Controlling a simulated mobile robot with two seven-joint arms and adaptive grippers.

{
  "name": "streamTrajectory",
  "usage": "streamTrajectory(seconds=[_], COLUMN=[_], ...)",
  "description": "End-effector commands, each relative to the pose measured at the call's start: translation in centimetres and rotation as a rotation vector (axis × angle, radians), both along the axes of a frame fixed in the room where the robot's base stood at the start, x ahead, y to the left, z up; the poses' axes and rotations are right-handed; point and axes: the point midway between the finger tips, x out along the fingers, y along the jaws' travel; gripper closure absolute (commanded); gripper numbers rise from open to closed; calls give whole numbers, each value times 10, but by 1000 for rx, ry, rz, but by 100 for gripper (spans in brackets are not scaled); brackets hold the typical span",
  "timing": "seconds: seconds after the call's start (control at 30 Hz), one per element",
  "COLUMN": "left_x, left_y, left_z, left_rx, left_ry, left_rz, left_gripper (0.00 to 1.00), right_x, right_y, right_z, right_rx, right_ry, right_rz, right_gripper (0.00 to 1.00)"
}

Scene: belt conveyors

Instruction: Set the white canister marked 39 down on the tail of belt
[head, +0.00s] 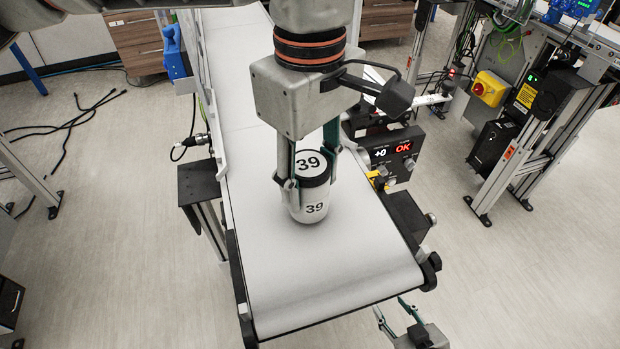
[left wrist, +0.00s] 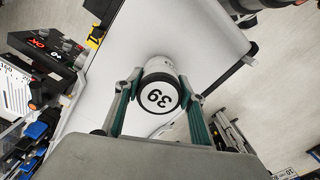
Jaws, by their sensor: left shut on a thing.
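The white canister (head: 314,209) has a black band below its lid and the number 39 on its lid and side. It is upright over the near end of the white belt (head: 330,275); I cannot tell whether its base touches the belt. My left gripper (head: 311,172) comes from above and is shut on the canister, a finger on each side. In the left wrist view the canister's lid (left wrist: 159,97) shows between the fingers. My right gripper (head: 389,304) is below the belt's near end, its fingers apart and empty.
A control box (head: 391,152) reading "+0" and "OK" stands at the belt's right edge. A dark bracket (head: 198,182) is on the left side. The belt around the canister is clear. A machine frame with a yellow stop box (head: 490,88) stands at the right.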

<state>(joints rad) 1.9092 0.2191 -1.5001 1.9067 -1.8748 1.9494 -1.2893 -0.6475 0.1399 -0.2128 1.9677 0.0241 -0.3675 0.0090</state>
Motion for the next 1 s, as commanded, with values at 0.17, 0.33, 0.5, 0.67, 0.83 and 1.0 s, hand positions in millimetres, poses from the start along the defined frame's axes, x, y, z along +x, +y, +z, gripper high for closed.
streamTrajectory(seconds=[0.17, 0.33, 0.5, 0.67, 0.83, 1.0], left_x=[0, 0, 0, 0, 0, 1], left_y=[0, 0, 0, 0, 0, 0], left_z=[-8, -8, -11, -10, -10, 3], left_rx=[-1, -1, -1, -1, -1, -1], left_ry=[-1, -1, -1, -1, -1, -4], left_rz=[1, 1, 1, 0, 0, 1], left_gripper=[87, 87, 44, 44, 44, 44], right_x=[-2, -3, -3, -3, -2, -1], right_y=[0, -1, -1, -1, 0, 0], right_z=[-4, -6, -7, -7, -4, -1], right_rx=[-1, -2, -3, -3, -2, -1], right_ry=[6, 10, 11, 10, 7, 3], right_rz=[0, -1, 0, 0, -1, 0], right_gripper=[60, 60, 60, 60, 60, 60])
